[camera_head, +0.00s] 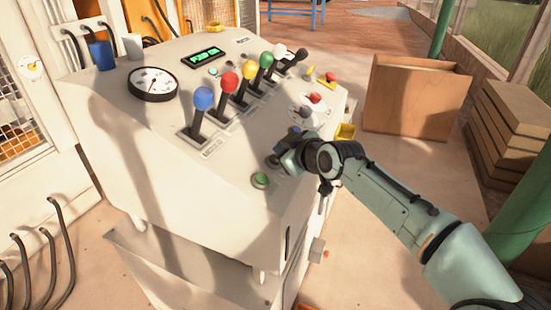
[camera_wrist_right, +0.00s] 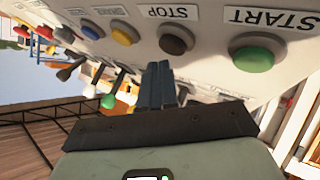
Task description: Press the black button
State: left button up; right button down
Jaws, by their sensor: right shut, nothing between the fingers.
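The black button (camera_wrist_right: 175,40) shows in the right wrist view as a dark round cap beside the STOP label. My right gripper (camera_wrist_right: 162,68) is shut and empty, its fingertips pointing at the panel close to the black button. I cannot tell whether they touch it. In the head view my right gripper (camera_head: 284,158) is low over the right part of the sloping panel, and the arm hides much of the button row there. My left gripper is not in view.
The green START button (camera_wrist_right: 252,58) is beside the black one and also shows in the head view (camera_head: 260,180). An orange button (camera_wrist_right: 124,33) and a blue button (camera_wrist_right: 91,30) are on the other side. Levers with coloured knobs (camera_head: 204,98) stand on the console (camera_head: 150,130). A box (camera_head: 412,98) is behind.

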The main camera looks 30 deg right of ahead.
jog(key=shift+w+a+f, duration=0.2)
jog(key=shift+f, duration=0.45)
dwell(0.7)
jog(key=shift+s+d+r, duration=0.15)
jog(key=shift+r, duration=0.3)
jog(key=shift+s+d+r, duration=0.1)
jog(key=shift+r, duration=0.35)
notch_tip(320, 180, up, 6)
jog(key=s+d+p, duration=0.1)
jog(key=s+p, duration=0.1)
jog(key=shift+d+f, duration=0.25)
jog(key=shift+d, duration=0.05)
dwell(0.7)
